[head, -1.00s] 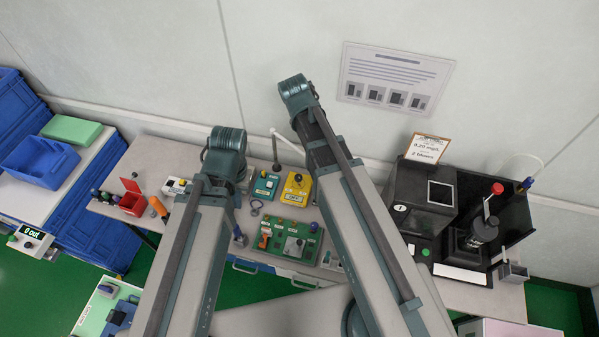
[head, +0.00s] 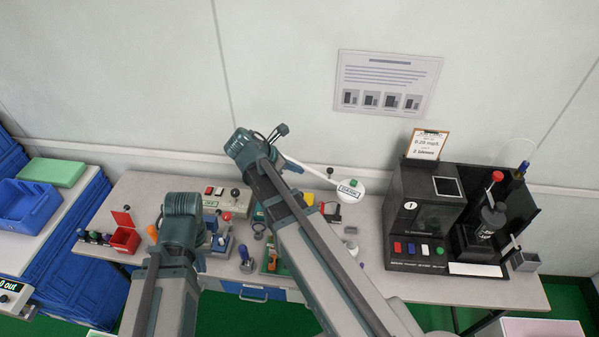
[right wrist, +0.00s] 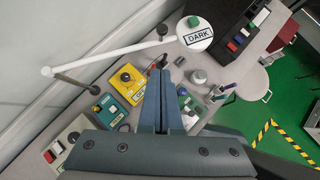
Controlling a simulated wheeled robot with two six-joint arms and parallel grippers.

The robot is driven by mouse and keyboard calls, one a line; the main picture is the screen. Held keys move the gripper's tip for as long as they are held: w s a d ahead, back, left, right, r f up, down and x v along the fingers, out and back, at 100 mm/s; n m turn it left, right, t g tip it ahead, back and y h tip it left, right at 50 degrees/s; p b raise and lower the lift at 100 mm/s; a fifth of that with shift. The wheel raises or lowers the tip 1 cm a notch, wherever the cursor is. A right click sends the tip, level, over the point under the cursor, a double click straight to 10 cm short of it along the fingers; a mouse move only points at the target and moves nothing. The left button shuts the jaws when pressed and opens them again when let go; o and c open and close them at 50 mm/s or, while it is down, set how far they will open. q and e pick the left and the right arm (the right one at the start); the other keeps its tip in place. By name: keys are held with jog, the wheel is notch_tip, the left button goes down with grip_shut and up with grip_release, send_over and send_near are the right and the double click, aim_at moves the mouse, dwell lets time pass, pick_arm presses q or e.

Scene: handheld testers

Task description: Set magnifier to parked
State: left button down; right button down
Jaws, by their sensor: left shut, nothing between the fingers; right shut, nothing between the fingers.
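The magnifier is a white swing arm with a round white head (head: 350,190). The head has a green knob and a label reading DARK. In the right wrist view the magnifier head (right wrist: 195,34) is at top centre, and its white arm runs left to a dark post (right wrist: 76,82).
Yellow (right wrist: 127,77) and teal (right wrist: 110,106) testers sit on the bench near the right gripper. A black machine (head: 425,215) stands right of the magnifier. A red box (head: 125,240) lies at the bench's left. The wall is close behind.

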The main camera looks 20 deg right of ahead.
jog(key=d+r+b+x, duration=0.1)
jog(key=b+x, duration=0.4)
jog(key=x, duration=0.6)
jog(key=shift+d+r, duration=0.35)
jog(key=shift+d, duration=0.05)
jog(key=w+d+n+t, duration=0.2)
jog(key=w+d+n, duration=0.1)
jog(key=w+d, duration=0.3)
jog(key=d, duration=0.2)
jog(key=shift+d+n+t+y, duration=0.3)
jog(key=shift+d+y, duration=0.1)
jog(key=shift+s+a+r, duration=0.1)
